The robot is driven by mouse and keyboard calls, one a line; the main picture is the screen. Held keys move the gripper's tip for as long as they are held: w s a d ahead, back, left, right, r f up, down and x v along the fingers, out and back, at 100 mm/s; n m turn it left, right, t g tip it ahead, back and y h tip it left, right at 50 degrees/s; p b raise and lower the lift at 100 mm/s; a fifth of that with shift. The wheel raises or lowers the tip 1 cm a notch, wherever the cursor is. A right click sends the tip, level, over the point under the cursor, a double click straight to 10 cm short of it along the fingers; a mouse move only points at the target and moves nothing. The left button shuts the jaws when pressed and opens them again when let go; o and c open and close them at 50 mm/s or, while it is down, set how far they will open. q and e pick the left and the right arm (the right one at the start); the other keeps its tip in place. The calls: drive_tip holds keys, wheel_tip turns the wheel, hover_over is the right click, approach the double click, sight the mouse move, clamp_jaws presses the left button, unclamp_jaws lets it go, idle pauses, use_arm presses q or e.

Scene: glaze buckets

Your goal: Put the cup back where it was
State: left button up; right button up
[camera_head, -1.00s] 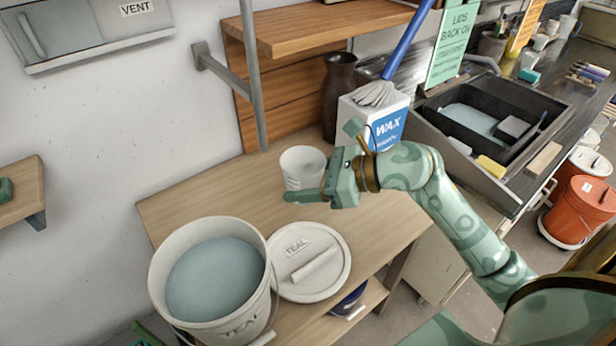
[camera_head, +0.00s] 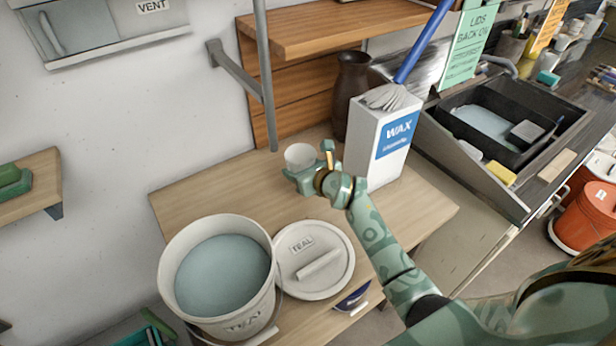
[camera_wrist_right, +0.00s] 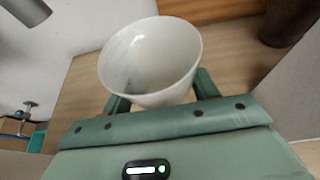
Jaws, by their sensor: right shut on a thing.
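A small white cup (camera_head: 300,155) is between the fingers of my right gripper (camera_head: 303,178), which is shut on it. The cup is upright or nearly so, over the back part of the wooden table (camera_head: 210,190), left of the WAX box. Its lower part is hidden by the gripper, and I cannot tell whether it touches the table. In the right wrist view the cup (camera_wrist_right: 150,62) shows its open mouth and looks empty, with the gripper (camera_wrist_right: 160,95) around its lower part. My left gripper is not in view.
A bucket of pale blue glaze (camera_head: 215,280) stands at the table's front left, beside its TEAL lid (camera_head: 314,260). The WAX box (camera_head: 378,140) is close on the gripper's right, with a dark vase (camera_head: 352,95) behind. A metal post (camera_head: 265,80) rises behind. The table's left part is clear.

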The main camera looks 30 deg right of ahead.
drive_tip(key=w+d+f+b, duration=0.2)
drive_tip(key=w+b, duration=0.1)
drive_tip(key=w+d+f+b, duration=0.2)
drive_tip(key=f+b, duration=0.1)
drive_tip(key=w+d+f+b, duration=0.2)
drive_tip(key=w+f+b, duration=0.1)
drive_tip(key=b, duration=0.1)
drive_tip(key=shift+w+f, duration=0.25)
drive_tip(key=shift+w, duration=0.05)
drive_tip(key=f, duration=0.1)
drive_tip(key=f+b, duration=0.2)
drive_tip(key=shift+w+d+f, duration=0.2)
drive_tip(key=shift+w+f, duration=0.05)
drive_tip(key=shift+f, duration=0.15)
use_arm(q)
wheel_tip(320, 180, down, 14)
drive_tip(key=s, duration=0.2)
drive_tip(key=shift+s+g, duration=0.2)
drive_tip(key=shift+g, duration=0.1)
use_arm(e)
drive_tip(key=shift+r, duration=0.1)
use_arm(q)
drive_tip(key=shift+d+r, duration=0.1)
use_arm(e)
drive_tip(key=shift+s, duration=0.1)
drive_tip(key=o, duration=1.1)
